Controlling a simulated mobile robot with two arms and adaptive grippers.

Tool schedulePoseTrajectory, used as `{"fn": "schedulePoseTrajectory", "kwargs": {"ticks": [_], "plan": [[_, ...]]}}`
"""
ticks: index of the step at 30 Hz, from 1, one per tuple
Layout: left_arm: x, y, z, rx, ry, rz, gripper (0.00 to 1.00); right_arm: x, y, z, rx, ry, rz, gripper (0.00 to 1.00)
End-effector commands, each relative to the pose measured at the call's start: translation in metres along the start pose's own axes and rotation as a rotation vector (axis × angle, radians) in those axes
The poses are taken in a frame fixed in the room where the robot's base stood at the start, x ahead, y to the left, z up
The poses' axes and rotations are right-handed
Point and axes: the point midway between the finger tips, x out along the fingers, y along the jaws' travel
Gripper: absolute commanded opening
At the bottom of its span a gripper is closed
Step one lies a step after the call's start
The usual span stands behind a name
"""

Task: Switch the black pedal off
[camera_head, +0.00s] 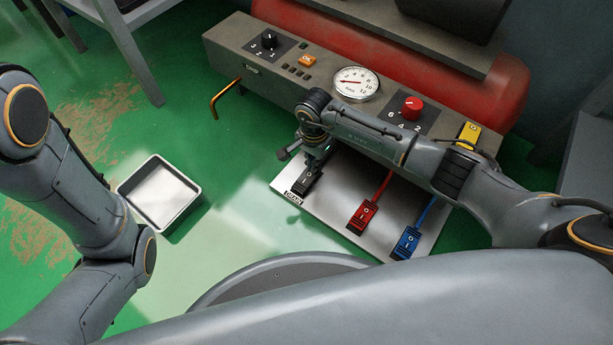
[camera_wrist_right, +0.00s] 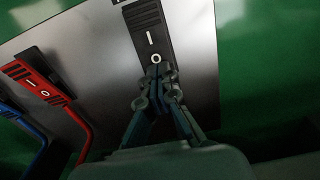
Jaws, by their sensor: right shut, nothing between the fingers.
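The black pedal (camera_head: 307,180) lies at the left end of a metal plate (camera_head: 333,212) on the floor, with I and O marks on it. In the right wrist view the black pedal (camera_wrist_right: 148,30) runs up from my fingertips. My right gripper (camera_head: 318,160) is above the pedal's rear part. In the wrist view my right gripper (camera_wrist_right: 158,72) is shut and empty, its tips at or just over the O mark. I cannot tell if they touch. My left arm is at the left of the head view; its gripper is out of view.
A red pedal (camera_head: 362,216) and a blue pedal (camera_head: 406,243) sit to the right on the same plate. A control box (camera_head: 225,45) with dials and a gauge (camera_head: 355,84) stands behind. A tray (camera_head: 187,207) lies on the green floor at left.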

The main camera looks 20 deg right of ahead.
Motion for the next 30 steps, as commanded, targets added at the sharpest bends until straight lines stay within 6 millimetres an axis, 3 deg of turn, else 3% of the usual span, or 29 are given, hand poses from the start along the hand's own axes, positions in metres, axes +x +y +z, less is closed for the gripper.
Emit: {"fn": "schedulePoseTrajectory", "kwargs": {"ticks": [14,30], "plan": [[-0.004,0.001,-0.001,0.0,0.0,0.0,0.4,0.005,0.0,0.0,0.0,0.0,0.001,0.0],[0.028,-0.006,0.01,0.0,0.0,0.0,0.4,-0.035,0.0,0.0,-0.001,0.001,0.0,0.0]]}}
